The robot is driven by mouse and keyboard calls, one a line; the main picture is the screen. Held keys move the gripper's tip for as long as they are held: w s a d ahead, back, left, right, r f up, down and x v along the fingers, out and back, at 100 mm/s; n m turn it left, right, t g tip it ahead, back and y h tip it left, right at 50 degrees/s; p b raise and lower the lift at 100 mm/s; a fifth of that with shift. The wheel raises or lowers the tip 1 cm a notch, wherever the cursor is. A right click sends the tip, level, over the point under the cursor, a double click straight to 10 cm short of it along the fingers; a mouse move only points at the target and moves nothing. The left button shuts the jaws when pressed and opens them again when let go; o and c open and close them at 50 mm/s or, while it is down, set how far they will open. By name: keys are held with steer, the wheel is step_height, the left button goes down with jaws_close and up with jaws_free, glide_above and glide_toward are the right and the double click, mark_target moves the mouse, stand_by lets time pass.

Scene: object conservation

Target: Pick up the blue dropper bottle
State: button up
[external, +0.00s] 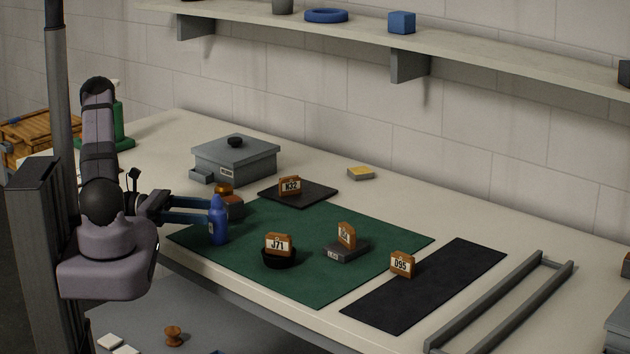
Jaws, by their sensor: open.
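The blue dropper bottle (218,226) stands upright near the left corner of the dark green mat (340,220). My gripper (208,210) is open and reaches in from the left, with its two long fingers level. The fingertips are at the upper part of the bottle. I cannot tell from this view whether the bottle is between the fingers or just beyond them, or whether they touch it.
A dark orange-topped object (230,204) stands close behind the bottle. A grey lidded box (236,160) is farther back. Orange labelled blocks stand on a black dish (278,257), a grey block (346,251), a black plate (318,197) and a black mat (440,275).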

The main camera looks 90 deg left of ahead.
mark_target(218, 212)
steer(key=shift+p+x, duration=0.8)
steer(key=shift+x, duration=1.4)
steer(key=shift+a, duration=0.1)
steer(key=c, duration=1.2)
steer(key=shift+r, duration=0.1)
steer(key=shift+r+b, duration=0.45)
steer(key=shift+r, duration=4.45)
